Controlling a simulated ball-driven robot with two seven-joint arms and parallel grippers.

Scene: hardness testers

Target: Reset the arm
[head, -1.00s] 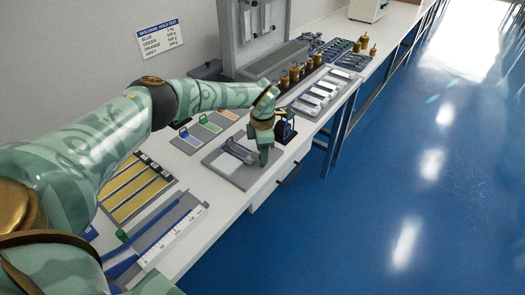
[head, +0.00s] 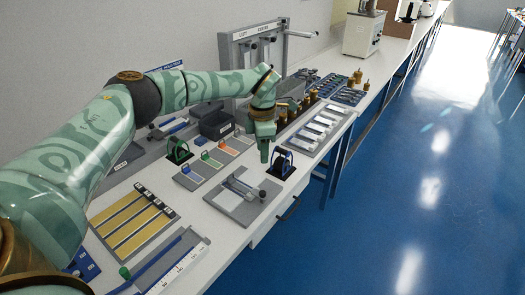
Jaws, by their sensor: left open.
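My left arm (head: 80,150) comes in from the left and reaches over the white bench. My left gripper (head: 265,155) points down above the bench, between the row of coloured pads and a dark stand with a blue ring (head: 283,164). It looks empty, and its jaws are seen edge-on. A grey plate with a small metal fixture (head: 243,190) lies just in front of and below the gripper. My right gripper does not show.
Brass weights (head: 293,108) and a tray of pale blocks (head: 318,127) lie beyond the gripper. A grey frame (head: 250,55) stands at the back. A tray of gold strips (head: 133,222) and a ruled board (head: 170,264) lie nearer. Blue floor (head: 400,190) is clear at right.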

